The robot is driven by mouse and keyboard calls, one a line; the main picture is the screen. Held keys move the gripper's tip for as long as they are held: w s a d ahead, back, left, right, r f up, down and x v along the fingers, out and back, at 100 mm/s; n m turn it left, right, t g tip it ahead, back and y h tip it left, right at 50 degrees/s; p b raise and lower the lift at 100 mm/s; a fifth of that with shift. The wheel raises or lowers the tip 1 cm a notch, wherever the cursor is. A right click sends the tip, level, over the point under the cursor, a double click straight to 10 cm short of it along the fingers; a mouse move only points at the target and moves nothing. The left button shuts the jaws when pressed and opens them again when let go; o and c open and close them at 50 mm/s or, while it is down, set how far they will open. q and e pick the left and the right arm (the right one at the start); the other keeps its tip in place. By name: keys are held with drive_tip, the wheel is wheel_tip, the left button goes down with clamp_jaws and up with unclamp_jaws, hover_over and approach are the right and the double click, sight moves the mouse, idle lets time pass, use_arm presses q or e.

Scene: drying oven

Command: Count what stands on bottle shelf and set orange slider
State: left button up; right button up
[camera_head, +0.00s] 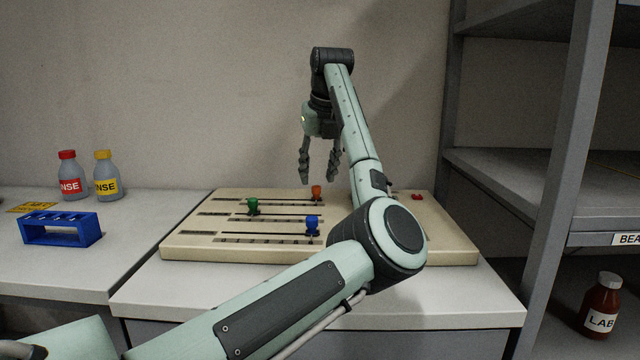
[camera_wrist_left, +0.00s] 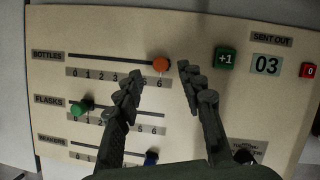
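The orange slider knob (camera_head: 316,192) is on the back track of the beige panel (camera_head: 190,245). In the wrist view the orange knob (camera_wrist_left: 161,64) is at the right end of the BOTTLES track, by the 6. My left gripper (camera_head: 318,182) hangs above it, pointing down, its fingers apart. In the wrist view the fingertips of my left gripper (camera_wrist_left: 160,72) lie on either side of the knob; whether they touch it cannot be told. No shelf labelled for bottles shows. My right gripper is not in view.
A green knob (camera_wrist_left: 80,108) is near the left end of FLASKS; a blue knob (camera_wrist_left: 151,158) is right on BEAKERS. A green +1 button (camera_wrist_left: 225,59) and 03 display (camera_wrist_left: 266,65) are alongside. Bottles (camera_head: 106,178), a blue rack (camera_head: 60,229) and a shelf unit (camera_head: 560,190) flank the panel.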

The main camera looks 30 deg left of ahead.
sight(317, 187)
use_arm(q)
drive_tip(key=shift+x, duration=1.95)
drive_tip(key=shift+w, duration=0.1)
clamp_jaws()
